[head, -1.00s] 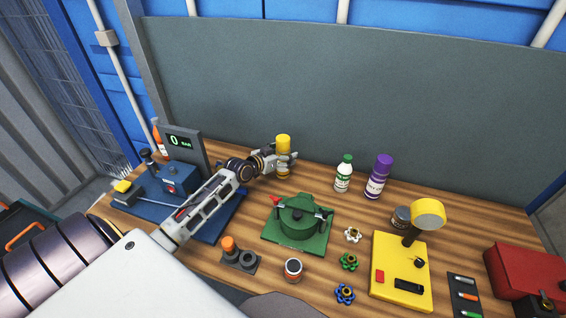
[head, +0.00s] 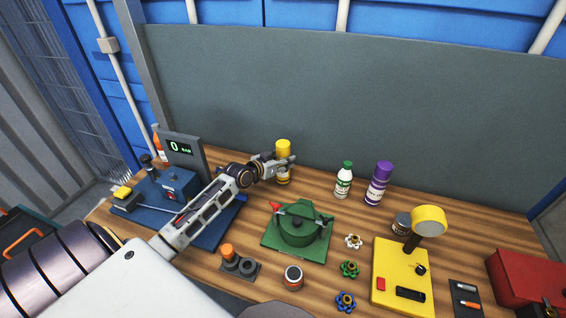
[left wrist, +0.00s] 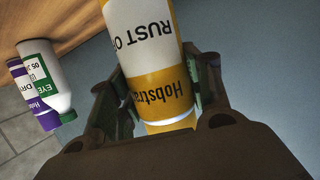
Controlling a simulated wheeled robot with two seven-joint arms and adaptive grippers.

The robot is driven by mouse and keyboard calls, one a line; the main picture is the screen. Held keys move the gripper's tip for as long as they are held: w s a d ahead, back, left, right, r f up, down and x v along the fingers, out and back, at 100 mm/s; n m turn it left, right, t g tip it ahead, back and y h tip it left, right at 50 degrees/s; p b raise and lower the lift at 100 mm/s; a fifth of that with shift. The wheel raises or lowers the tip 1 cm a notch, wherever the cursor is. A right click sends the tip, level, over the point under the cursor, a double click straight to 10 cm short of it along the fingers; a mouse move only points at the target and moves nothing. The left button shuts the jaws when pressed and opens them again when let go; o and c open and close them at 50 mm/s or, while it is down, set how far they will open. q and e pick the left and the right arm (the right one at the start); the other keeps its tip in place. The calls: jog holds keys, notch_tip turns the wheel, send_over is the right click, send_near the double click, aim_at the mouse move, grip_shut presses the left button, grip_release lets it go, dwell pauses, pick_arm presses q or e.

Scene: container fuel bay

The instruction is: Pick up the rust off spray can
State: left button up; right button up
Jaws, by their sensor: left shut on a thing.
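The rust off spray can (head: 283,147) is a yellow can with a white band, standing near the back of the wooden table in the head view. My left gripper (head: 284,164) is shut on it, with fingers around its body. In the left wrist view the can (left wrist: 152,50) sits between both finger pads, and its label reads "RUST O" and "Hobstra". Its lower part is partly hidden by the gripper in the head view. I cannot tell whether its base touches the table. My right gripper is not in view.
A white-green bottle (head: 343,181) and a purple can (head: 378,184) stand right of the held can. A green valve block (head: 298,228) is in front. A blue gauge stand (head: 175,190) is at left, a yellow panel (head: 401,268) at right. The grey wall (head: 350,100) is close behind.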

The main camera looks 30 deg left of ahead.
aim_at(283, 143)
pick_arm(q)
notch_tip(283, 143, up, 10)
jog(key=shift+f+b, duration=0.15)
jog(key=shift+b, duration=0.3)
dwell(0.6)
